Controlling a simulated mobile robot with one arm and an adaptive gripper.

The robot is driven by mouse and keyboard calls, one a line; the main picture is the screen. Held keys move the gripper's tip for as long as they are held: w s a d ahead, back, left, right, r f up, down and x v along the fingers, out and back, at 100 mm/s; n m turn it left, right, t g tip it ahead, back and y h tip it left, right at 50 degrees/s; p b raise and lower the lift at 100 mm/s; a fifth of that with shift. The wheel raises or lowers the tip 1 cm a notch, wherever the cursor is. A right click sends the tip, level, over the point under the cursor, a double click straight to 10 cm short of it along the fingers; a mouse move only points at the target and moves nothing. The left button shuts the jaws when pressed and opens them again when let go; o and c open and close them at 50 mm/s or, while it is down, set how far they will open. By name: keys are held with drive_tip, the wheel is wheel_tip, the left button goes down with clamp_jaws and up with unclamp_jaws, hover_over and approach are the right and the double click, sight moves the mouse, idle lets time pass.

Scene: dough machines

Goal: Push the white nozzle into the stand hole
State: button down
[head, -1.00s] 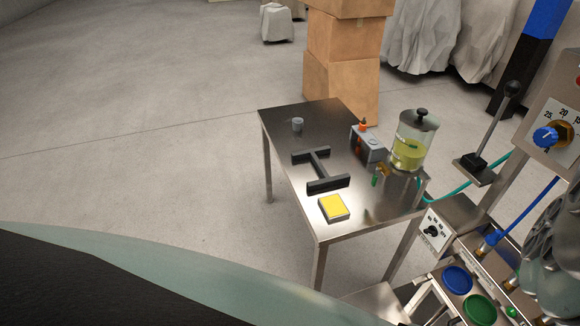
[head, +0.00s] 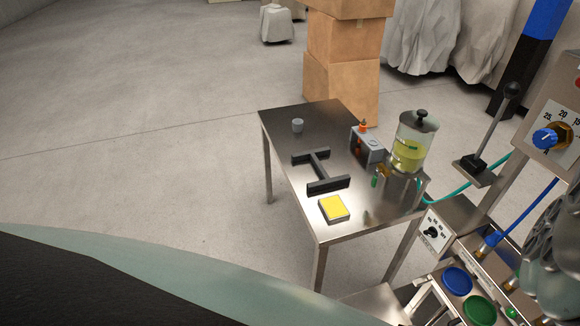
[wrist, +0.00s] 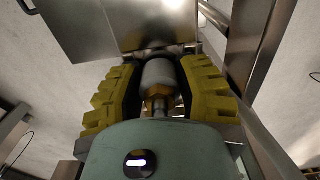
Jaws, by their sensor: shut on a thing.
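In the wrist view my gripper (wrist: 160,68) has its two ribbed yellow fingers on either side of the white nozzle (wrist: 158,76), shut on it. The nozzle is a pale cylinder with a brass collar and a metal stem towards my palm. Its far end is close to a metal surface (wrist: 150,22) at the top; whether they touch I cannot tell. The stand hole cannot be made out in either view. My gripper and the nozzle are not clearly seen in the head view.
A steel table (head: 280,150) holds a grey cup (head: 297,125), a black H-shaped frame (head: 319,170), a yellow-topped block (head: 333,208), a grey box (head: 368,147) and a clear jar (head: 411,145). A machine with a blue dial (head: 546,138) stands at the right. Open floor lies left.

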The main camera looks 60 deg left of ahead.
drive_tip(key=shift+r, duration=0.25)
wheel_tip(320, 180, up, 4)
drive_tip(key=p, duration=0.3)
drive_tip(key=shift+w+f, duration=0.15)
drive_tip(key=shift+r+p, duration=1.45)
drive_tip(key=shift+r, duration=0.1)
wheel_tip(320, 180, up, 6)
drive_tip(key=p, duration=0.5)
drive_tip(key=shift+r, duration=0.2)
drive_tip(key=shift+f, duration=0.1)
